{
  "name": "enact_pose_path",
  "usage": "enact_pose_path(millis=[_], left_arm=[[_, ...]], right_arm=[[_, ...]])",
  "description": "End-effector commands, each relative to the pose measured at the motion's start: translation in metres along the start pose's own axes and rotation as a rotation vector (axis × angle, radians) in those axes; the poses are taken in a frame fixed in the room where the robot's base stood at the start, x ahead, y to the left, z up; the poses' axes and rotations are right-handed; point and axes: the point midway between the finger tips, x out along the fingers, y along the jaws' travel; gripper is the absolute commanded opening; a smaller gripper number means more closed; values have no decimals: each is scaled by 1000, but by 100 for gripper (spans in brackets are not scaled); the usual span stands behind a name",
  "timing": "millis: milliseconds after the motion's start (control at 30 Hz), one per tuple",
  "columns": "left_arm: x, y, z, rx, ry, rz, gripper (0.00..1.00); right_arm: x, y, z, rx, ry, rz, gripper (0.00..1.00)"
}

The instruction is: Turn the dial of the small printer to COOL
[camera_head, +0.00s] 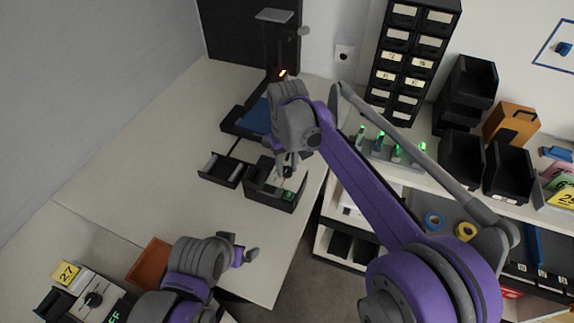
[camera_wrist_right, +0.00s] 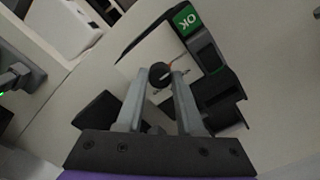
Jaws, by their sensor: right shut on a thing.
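The small printer (camera_head: 273,190) looks like a low black box with a pale top and a green display, standing near the table's right edge. In the right wrist view, its green display (camera_wrist_right: 186,19) reads OK upside down. Its dial (camera_wrist_right: 160,73) is a small round dark knob on the pale face, with a reddish mark beside it. My right gripper (camera_head: 287,170) reaches down over the box. In the wrist view its two fingers (camera_wrist_right: 160,78) are closed on the dial. The dial's lettering is not readable. My left gripper (camera_head: 246,250) is low at the front, apart from the printer; its jaws are unclear.
A black tray (camera_head: 222,169) lies left of the printer. A tall dark machine with a blue bed (camera_head: 254,116) stands behind it. At the front left are an orange tray (camera_head: 149,262) and another unit with a black knob (camera_head: 93,299). The left tabletop is clear.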

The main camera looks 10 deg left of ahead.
Motion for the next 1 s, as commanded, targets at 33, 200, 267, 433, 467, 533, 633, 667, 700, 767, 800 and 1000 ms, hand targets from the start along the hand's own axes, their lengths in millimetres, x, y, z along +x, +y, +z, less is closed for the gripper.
enact_pose_path(millis=[33, 200, 267, 433, 467, 533, 633, 667, 700, 767, 800, 1000], left_arm=[[0, 0, 0, 0, 0, 0, 100], [0, 0, 0, 0, 0, 0, 100], [0, 0, 0, 0, 0, 0, 100], [0, 0, 0, 0, 0, 0, 100], [0, 0, 0, 0, 0, 0, 100], [0, 0, 0, 0, 0, 0, 100], [0, 0, 0, 0, 0, 0, 100], [0, 0, 0, 0, 0, 0, 100], [0, 0, 0, 0, 0, 0, 100], [0, 0, 0, 0, 0, 0, 100], [0, 0, 0, 0, 0, 0, 100], [-2, 0, -2, 0, 2, 0, 100]], right_arm=[[0, 0, 0, -3, 0, 0, 0], [0, 0, 0, -3, 0, 1, 0], [0, 0, 0, -3, 1, 1, 0], [0, 0, 0, -3, 1, 1, 58], [0, 0, 0, -2, 1, 1, 63], [0, 0, 0, -2, 1, 0, 66], [0, 0, 0, -2, 1, 0, 66], [0, 0, 0, -2, 1, 0, 66], [0, 0, 0, -2, 0, 0, 66], [-1, 0, 0, -2, 0, 0, 66], [-2, 0, 0, -2, 1, 0, 66], [-29, 0, 0, -2, 1, 1, 66]])
